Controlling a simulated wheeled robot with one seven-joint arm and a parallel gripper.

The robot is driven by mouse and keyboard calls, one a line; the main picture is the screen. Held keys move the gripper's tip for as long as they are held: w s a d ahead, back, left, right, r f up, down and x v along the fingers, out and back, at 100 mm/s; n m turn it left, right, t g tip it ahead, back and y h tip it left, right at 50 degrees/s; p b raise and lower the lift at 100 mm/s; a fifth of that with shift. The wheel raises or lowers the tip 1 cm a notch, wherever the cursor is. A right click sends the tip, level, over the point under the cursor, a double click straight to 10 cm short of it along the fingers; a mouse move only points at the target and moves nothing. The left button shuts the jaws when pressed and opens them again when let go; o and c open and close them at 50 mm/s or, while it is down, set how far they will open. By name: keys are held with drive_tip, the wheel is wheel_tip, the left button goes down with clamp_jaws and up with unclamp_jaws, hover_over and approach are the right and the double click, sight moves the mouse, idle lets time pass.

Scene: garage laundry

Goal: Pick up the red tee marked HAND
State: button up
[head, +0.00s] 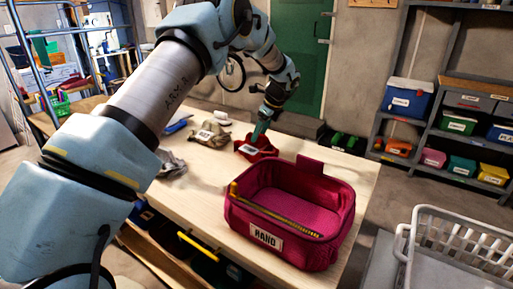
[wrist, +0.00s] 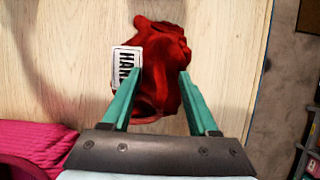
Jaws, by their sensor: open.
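The red tee (head: 256,147) lies crumpled on the wooden table, behind the magenta basket. In the wrist view the red tee (wrist: 162,60) shows a white tag (wrist: 126,68) reading "HAN", its end covered by a finger. My gripper (head: 261,130) is over the tee in the head view, pointing down. In the wrist view my gripper (wrist: 160,72) has its two teal fingers apart, with red cloth between and beyond them. Whether the fingertips touch the cloth I cannot tell.
The magenta basket (head: 338,197), labelled HAND, stands at the table's front right, with a yellow strip along its inside. Other crumpled cloths, one beige (head: 210,134) and one grey (head: 172,163), lie left of the tee. A white laundry basket (head: 458,245) stands at the lower right.

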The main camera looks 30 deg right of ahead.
clamp_jaws()
idle(0.5)
idle(0.9)
